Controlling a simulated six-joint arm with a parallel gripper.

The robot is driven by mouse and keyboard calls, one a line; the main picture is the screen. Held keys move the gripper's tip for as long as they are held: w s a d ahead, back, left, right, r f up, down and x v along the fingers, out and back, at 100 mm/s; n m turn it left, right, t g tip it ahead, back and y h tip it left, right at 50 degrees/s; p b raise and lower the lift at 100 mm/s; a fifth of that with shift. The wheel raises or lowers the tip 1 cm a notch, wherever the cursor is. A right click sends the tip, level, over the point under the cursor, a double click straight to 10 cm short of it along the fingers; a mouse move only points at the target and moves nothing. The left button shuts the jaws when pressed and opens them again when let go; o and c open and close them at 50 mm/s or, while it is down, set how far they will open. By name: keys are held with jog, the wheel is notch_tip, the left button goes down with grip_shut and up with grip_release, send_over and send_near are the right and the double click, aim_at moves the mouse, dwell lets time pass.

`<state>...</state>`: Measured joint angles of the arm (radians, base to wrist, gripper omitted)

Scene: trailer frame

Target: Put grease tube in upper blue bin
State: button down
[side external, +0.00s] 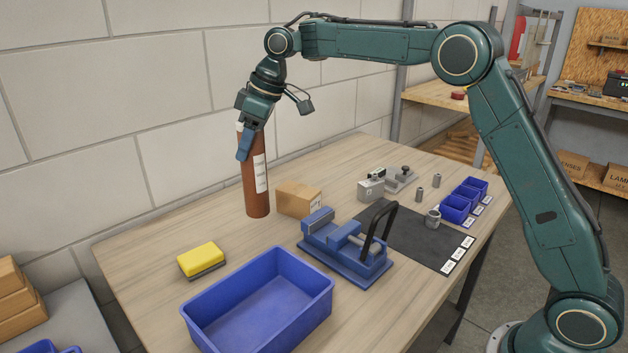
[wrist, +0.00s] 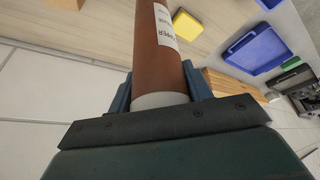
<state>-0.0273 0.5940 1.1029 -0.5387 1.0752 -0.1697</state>
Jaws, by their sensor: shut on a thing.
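The grease tube (side external: 255,180) is a tall brown-red cylinder with a white label, upright near the back wall in the side view. My gripper (side external: 245,145) is shut on its upper end. In the wrist view the tube (wrist: 158,55) runs away between the two blue fingers of my gripper (wrist: 158,92). I cannot tell whether its lower end touches the table. Part of another blue bin (side external: 60,349) shows lower down at the left.
A yellow sponge (side external: 201,258) lies left of the large bin. A cardboard box (side external: 299,199) stands right of the tube. A blue vise (side external: 345,250) with a black handle stands right of the large bin. Small blue bins (side external: 455,209) line the right edge of the wooden table (side external: 150,245).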

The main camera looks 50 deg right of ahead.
jog(key=s+a+r, duration=0.5)
jog(key=s+a, duration=0.2)
jog(key=s, duration=0.2)
jog(key=s+a+r, duration=0.5)
jog(key=s+a, duration=0.2)
jog(key=s, duration=0.2)
jog(key=shift+r+n, duration=0.3)
jog(key=shift+n, duration=0.1)
jog(key=shift+f, duration=0.1)
notch_tip(320, 180, down, 16)
jog(key=shift+r, duration=0.25)
jog(key=shift+f, duration=2.25)
